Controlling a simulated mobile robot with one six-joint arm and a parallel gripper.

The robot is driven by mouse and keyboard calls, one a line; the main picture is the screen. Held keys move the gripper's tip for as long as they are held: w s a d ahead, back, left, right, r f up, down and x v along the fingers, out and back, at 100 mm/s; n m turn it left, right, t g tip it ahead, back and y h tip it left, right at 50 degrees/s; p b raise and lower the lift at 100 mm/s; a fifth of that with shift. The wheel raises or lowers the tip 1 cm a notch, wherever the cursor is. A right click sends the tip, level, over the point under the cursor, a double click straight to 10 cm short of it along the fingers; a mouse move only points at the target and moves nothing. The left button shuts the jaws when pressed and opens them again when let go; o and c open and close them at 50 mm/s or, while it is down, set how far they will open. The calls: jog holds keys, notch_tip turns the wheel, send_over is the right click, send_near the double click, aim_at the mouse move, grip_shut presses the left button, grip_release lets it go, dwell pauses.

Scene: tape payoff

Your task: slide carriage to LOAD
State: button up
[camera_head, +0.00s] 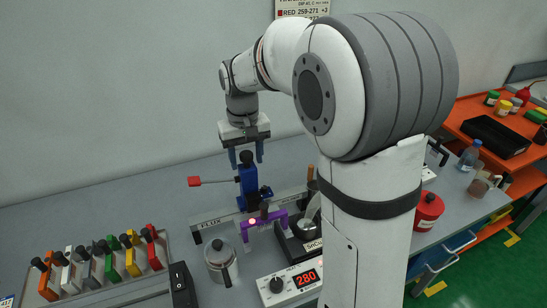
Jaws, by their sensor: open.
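A blue upright carriage (249,187) stands at a grey rail (222,217) on the bench. A lever with a red end (194,181) sticks out to its left. A purple bracket (246,232) sits low in front of the rail, with a small red glowing spot beside it. My gripper (246,158) points down with its two fingers apart. The dark top of the blue carriage shows between or just behind the fingertips; I cannot tell if they touch. No LOAD mark is readable.
A metal pot (221,262) and a control box reading 280 (291,284) stand in front. A rack of coloured, black-knobbed blocks (98,265) lies left. A red canister (429,211) stands right. The bench behind the rack is clear.

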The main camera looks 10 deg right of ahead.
jog(key=shift+r, duration=0.1)
jog(key=shift+r+p, duration=2.7)
jog(key=shift+r, duration=0.75)
jog(key=s+d+f+t+b, duration=0.1)
jog(key=s+d, duration=0.2)
jog(key=s, duration=0.7)
jog(key=s+d+f+m+t+b, duration=0.1)
jog(key=s+d+t, duration=0.1)
jog(key=s, duration=0.9)
jog(key=shift+s+d+f, duration=0.2)
jog(key=shift+s+d, duration=0.05)
jog(key=shift+d, duration=0.65)
